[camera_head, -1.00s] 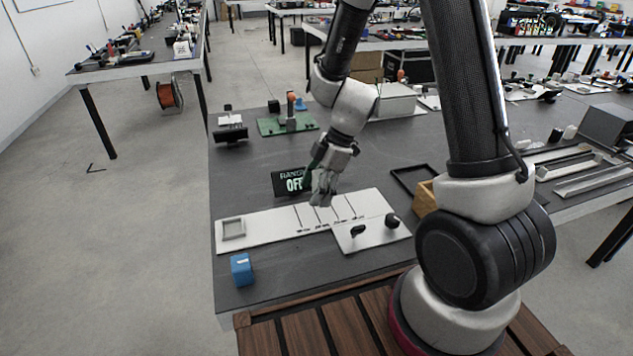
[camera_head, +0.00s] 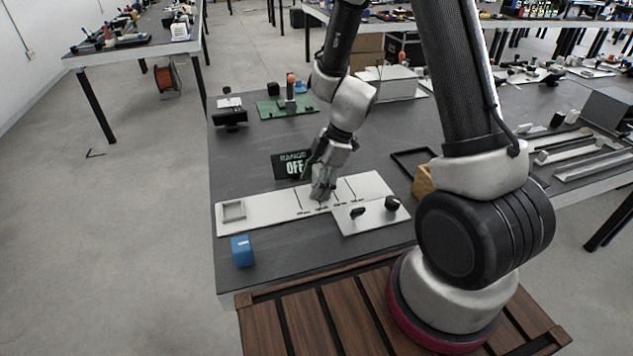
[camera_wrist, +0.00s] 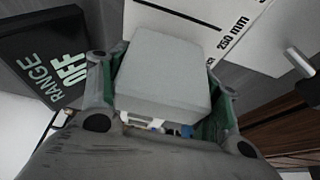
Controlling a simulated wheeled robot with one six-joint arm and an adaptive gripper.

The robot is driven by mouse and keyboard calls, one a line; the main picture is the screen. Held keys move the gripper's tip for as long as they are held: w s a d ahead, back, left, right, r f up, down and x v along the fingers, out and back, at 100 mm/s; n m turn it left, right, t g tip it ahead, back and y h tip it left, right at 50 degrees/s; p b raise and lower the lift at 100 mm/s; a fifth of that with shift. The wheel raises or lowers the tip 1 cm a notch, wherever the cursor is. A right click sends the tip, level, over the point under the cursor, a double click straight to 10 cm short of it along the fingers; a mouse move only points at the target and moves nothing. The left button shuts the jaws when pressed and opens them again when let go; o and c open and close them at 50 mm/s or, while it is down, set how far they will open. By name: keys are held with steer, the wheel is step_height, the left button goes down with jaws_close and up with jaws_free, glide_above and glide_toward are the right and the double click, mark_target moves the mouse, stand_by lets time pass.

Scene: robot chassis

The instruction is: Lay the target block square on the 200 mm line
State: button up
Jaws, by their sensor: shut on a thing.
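The target block, a plain light grey block (camera_wrist: 165,75), is held between the two fingers of my gripper (camera_wrist: 163,85) in the wrist view. In the head view my gripper (camera_head: 321,192) is low over the middle of the long white board (camera_head: 265,207), among its dark cross lines. The block is hard to make out there against the fingers. In the wrist view a dark line shows just beyond the block and a "250 mm" label (camera_wrist: 234,32) to its right. The 200 mm label is not readable. I cannot tell whether the block touches the board.
A black display (camera_head: 291,165) reading "RANGE OFF" stands behind the board. A smaller white plate (camera_head: 371,216) with two black knobs adjoins its front right. A blue block (camera_head: 242,251) lies near the front left table edge. A black frame (camera_head: 413,160) lies to the right.

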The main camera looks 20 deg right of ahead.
steer(key=shift+f, duration=0.25)
steer(key=o, duration=1.3)
steer(key=v, duration=1.2)
